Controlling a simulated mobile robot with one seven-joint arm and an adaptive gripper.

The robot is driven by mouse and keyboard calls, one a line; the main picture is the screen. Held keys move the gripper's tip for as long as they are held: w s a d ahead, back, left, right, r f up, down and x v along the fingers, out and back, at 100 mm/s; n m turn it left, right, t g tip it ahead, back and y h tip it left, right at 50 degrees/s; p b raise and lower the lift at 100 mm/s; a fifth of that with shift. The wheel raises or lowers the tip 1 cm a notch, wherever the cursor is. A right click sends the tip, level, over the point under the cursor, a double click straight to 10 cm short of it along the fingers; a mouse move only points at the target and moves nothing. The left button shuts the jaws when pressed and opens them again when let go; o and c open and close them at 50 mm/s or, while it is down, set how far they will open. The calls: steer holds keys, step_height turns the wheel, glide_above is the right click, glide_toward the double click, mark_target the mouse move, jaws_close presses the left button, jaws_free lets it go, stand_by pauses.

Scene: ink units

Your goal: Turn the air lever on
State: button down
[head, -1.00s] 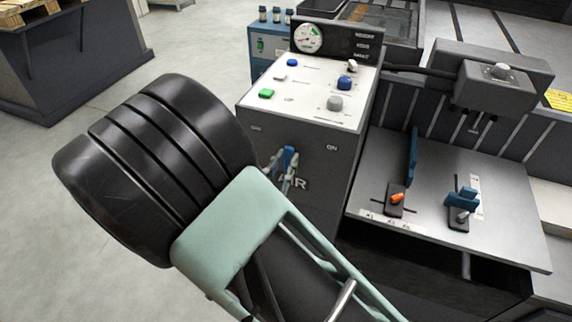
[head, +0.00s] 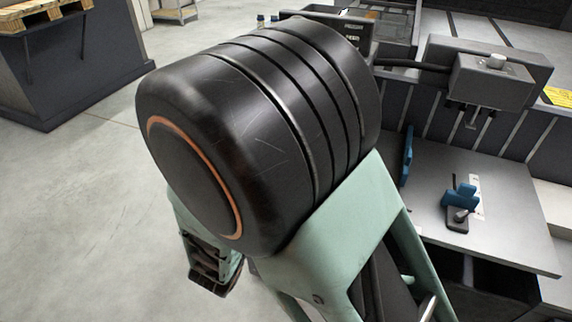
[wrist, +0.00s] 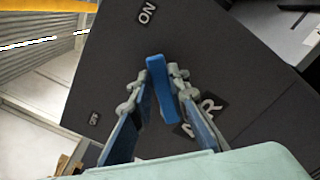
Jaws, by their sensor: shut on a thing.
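The blue air lever (wrist: 157,88) is on the dark front panel (wrist: 215,60) of the control cabinet in the wrist view. My gripper (wrist: 160,74) is shut on the lever, with one finger on each side of it. The ON label (wrist: 147,13) is at the upper left of the panel, and a smaller label, probably OFF (wrist: 93,118), is at the lower left. The AIR lettering (wrist: 207,108) is partly covered by the right finger. In the head view my arm hides the lever, my gripper and nearly all of the cabinet.
A metal worktable (head: 500,225) right of the cabinet carries a blue clamp (head: 461,200) and an upright blue plate (head: 407,155). A grey machine head (head: 490,75) overhangs it. A dark bench (head: 75,80) with a pallet stands at the upper left. Floor on the left is clear.

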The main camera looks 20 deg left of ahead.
steer(key=shift+d+f, duration=0.1)
steer(key=shift+m, duration=0.3)
steer(key=c, duration=1.8)
jaws_free()
steer(key=shift+c, duration=0.2)
steer(key=shift+s, duration=0.15)
steer(key=s+a, duration=0.1)
steer(key=s, duration=1)
steer(key=shift+s, duration=0.4)
